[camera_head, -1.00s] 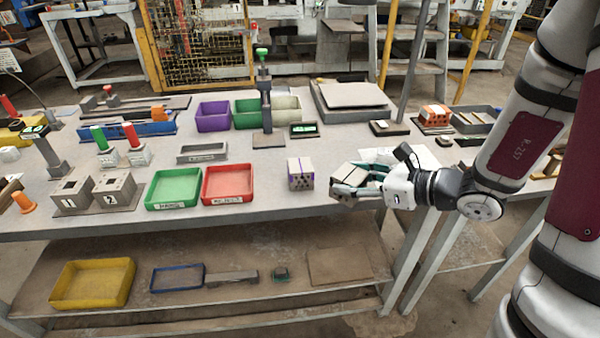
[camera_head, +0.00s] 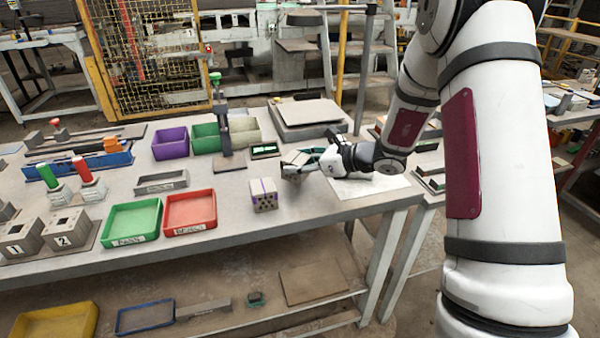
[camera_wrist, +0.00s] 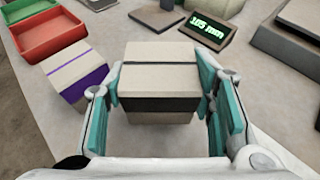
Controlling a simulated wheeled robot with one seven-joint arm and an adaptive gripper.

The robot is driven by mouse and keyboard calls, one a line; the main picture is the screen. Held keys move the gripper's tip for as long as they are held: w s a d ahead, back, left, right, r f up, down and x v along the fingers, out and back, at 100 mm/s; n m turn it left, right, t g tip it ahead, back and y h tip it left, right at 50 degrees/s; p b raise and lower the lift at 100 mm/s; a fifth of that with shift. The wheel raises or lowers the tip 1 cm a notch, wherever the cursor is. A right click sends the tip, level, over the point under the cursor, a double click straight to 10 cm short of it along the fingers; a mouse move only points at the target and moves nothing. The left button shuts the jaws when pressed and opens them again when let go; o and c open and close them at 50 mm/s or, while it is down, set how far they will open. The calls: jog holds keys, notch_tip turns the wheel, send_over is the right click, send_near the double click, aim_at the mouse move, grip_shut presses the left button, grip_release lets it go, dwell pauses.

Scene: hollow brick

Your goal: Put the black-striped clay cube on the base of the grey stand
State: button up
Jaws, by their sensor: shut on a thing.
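The black-striped clay cube (camera_wrist: 160,78) is between the teal pads of my gripper (camera_wrist: 163,92) in the wrist view, with a dark line across its top and a dark band on its near face. In the head view my gripper (camera_head: 303,160) is shut on this cube (camera_head: 291,171), right of the purple-striped block. The grey stand (camera_head: 224,122) with a green knob is farther back and left. Its flat base (camera_head: 230,163) is bare. Part of the base (camera_wrist: 157,17) shows at the top of the wrist view. I cannot tell the cube's exact height above the table.
A purple-striped hollow block (camera_head: 263,196) stands left of my gripper. A small display (camera_wrist: 208,27) reading 105 mm is beside the stand base. Red (camera_head: 190,211) and green (camera_head: 132,222) trays lie left. A large grey plate (camera_head: 306,112) is behind.

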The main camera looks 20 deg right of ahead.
jog(key=shift+f, duration=1.5)
jog(key=shift+f, duration=0.1)
jog(key=o, duration=1.4)
jog(key=shift+s, duration=0.1)
